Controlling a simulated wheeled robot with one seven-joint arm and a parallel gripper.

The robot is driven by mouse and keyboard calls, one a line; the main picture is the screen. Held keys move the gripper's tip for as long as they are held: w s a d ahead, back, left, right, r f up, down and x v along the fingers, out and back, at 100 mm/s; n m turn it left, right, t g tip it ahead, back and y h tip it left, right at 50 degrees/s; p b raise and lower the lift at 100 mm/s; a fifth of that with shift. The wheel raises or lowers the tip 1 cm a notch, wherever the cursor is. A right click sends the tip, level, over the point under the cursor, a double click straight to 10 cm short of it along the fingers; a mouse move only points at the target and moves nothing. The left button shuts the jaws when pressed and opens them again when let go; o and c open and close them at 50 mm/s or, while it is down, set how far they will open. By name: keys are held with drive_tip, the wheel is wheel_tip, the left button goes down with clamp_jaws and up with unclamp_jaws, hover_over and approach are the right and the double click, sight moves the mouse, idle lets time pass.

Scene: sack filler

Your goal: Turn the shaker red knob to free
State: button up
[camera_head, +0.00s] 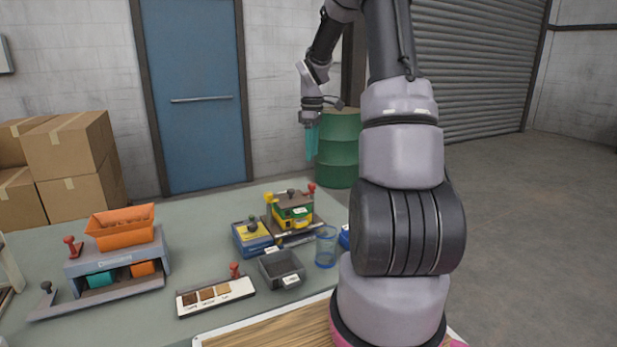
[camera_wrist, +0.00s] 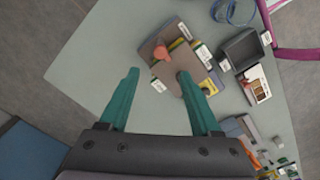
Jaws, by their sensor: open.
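One red knob (camera_head: 311,188) stands at the back right of a green and yellow device (camera_head: 293,214), with a dark plate on top. In the wrist view, a red-orange knob (camera_wrist: 160,53) stands on a brown plate beyond the fingertips. A second red knob (camera_head: 70,241) stands left of the orange hopper machine (camera_head: 118,263), and a third (camera_head: 234,269) behind the sample strip. I cannot read which is the shaker's, nor its setting. My gripper (camera_head: 311,155) points down, open and empty, high above the table's back; its teal fingers (camera_wrist: 158,76) touch nothing.
A blue box (camera_head: 252,240) with a black knob, a grey bin (camera_head: 282,268), a clear blue cup (camera_head: 326,246) and a sample strip (camera_head: 215,295) stand near the device. A green drum (camera_head: 338,150) is behind the table. Bare table (camera_head: 205,220) lies between hopper and device.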

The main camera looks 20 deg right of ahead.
sight(312, 184)
wheel_tip(312, 184, down, 10)
drive_tip(key=shift+f, duration=0.25)
drive_tip(key=shift+s, duration=0.1)
clamp_jaws()
